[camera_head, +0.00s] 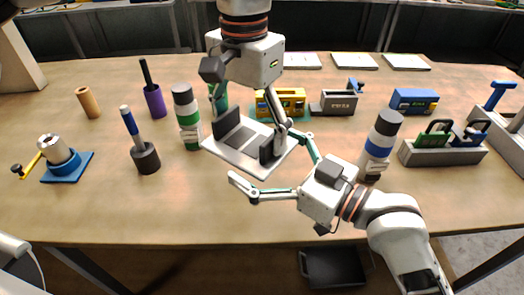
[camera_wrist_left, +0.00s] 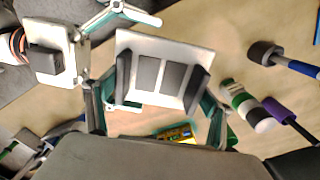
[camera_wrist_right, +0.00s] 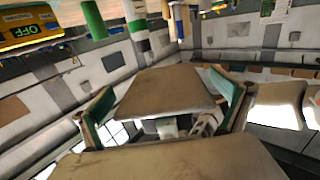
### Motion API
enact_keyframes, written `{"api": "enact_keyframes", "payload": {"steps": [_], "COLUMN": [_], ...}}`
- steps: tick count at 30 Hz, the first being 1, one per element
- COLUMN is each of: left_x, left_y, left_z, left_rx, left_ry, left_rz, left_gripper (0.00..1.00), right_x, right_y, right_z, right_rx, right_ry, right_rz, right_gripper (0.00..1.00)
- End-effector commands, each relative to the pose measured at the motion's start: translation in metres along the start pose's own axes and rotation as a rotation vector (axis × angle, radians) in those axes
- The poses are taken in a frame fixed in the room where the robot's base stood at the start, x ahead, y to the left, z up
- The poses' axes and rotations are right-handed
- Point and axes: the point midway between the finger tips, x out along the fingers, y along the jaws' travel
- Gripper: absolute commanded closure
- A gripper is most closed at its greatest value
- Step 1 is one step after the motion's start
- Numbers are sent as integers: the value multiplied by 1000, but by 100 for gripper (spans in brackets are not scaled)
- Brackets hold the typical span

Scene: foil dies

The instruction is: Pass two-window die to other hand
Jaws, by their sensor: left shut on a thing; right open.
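The two-window die is a white plate (camera_head: 238,158) with grey windows, held above the middle of the table. In the left wrist view the die (camera_wrist_left: 150,44) shows two grey windows side by side between dark finger pads. My left gripper (camera_head: 247,136), reaching down from the top, is shut on it across two opposite edges. My right gripper (camera_head: 270,168) comes from the lower right, open, with its fingers spread at the die's near side. In the right wrist view a tan-lit plate, apparently the die (camera_wrist_right: 165,90), lies between its fingers. I cannot tell whether they touch it.
Behind stand a yellow box (camera_head: 292,97), a grey box (camera_head: 339,103) and a blue device (camera_head: 413,99). A blue-banded bottle (camera_head: 380,145) is close to my right gripper. A green-banded bottle (camera_head: 186,116) stands left.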

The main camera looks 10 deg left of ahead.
Motion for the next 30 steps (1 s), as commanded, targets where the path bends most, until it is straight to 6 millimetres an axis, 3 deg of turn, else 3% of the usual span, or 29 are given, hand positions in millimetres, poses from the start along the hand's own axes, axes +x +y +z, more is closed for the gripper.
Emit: {"api": "enact_keyframes", "payload": {"steps": [5, 9, 11, 12, 13, 15, 24, 30], "left_x": [-1, -1, -1, -1, -1, -1, -3, -28], "left_y": [0, 0, 0, 0, 0, 0, 0, 0], "left_z": [0, 0, 0, 0, 0, 0, 0, -1], "left_rx": [0, 0, 0, 0, 0, 0, 0, -2], "left_ry": [1, 1, 0, 0, 0, 0, 1, 4], "left_rz": [0, 0, 1, 1, 1, 1, 0, 0], "left_gripper": [52, 52, 52, 52, 11, 0, 0, 0], "right_x": [0, 0, 0, 0, 0, 0, 0, 0], "right_y": [0, 0, 0, 0, 0, 0, 0, 0], "right_z": [0, 0, 0, 0, -2, -2, -2, -2], "right_rx": [0, 0, 0, 0, 0, 0, 0, 0], "right_ry": [0, 0, 0, 0, 4, 3, 4, 4], "right_rz": [0, 0, 1, 1, 1, 1, 0, 0], "right_gripper": [0, 36, 50, 50, 50, 50, 50, 50]}}
